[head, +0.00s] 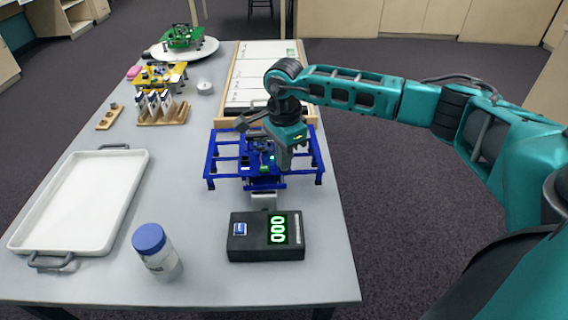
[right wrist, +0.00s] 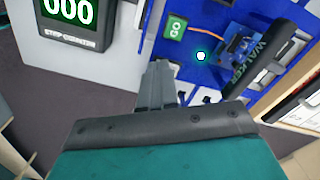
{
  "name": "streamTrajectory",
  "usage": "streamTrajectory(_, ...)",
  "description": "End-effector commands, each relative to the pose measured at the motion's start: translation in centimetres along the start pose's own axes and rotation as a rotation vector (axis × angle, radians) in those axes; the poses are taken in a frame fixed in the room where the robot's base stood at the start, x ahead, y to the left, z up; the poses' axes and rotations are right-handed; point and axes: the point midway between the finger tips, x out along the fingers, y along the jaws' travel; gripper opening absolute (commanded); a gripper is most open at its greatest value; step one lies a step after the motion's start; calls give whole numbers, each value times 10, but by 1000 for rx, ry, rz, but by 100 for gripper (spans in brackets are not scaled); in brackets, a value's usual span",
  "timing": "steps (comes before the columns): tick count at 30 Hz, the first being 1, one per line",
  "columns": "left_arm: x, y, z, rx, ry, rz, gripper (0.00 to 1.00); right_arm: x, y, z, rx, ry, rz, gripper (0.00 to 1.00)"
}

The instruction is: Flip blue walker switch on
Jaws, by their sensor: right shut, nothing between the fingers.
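The blue walker (head: 262,160) stands on the grey table in front of the long wooden-framed board in the head view. The right wrist view shows part of its blue deck (right wrist: 215,75) close up, with a green "GO" label (right wrist: 176,27), a small lit light (right wrist: 201,56), an orange wire and a dark bar marked "WALKER" (right wrist: 268,62). My right gripper (head: 284,168) is over the walker, shut and empty. Its fingers (right wrist: 160,72) show beside the deck in the right wrist view; I cannot tell if they touch it. My left gripper is out of view.
A black step counter (head: 266,250) reading 000 stands in front of the walker. A white tray (head: 82,200) and a blue-capped jar (head: 157,252) are to the left. A yellow walker (head: 160,76), a bottle rack (head: 163,116) and a green walker (head: 182,37) stand farther back.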

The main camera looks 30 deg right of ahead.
Motion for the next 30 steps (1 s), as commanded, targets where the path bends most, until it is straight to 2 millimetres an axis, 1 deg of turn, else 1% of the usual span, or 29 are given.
streamTrajectory(2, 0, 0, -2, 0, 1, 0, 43, 1, 1, 0, -1, 1, 5, 0)
streamTrajectory(5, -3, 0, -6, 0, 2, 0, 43, -5, 2, 0, -1, 1, 6, 0)
streamTrajectory(24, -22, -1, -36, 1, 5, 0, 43, -58, 1, 0, 0, 0, 3, 0)
streamTrajectory(27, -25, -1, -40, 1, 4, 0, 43, -66, 1, 0, 0, 1, 3, 0)
streamTrajectory(30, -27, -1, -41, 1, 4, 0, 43, -69, 1, 0, 0, 1, 3, 0)
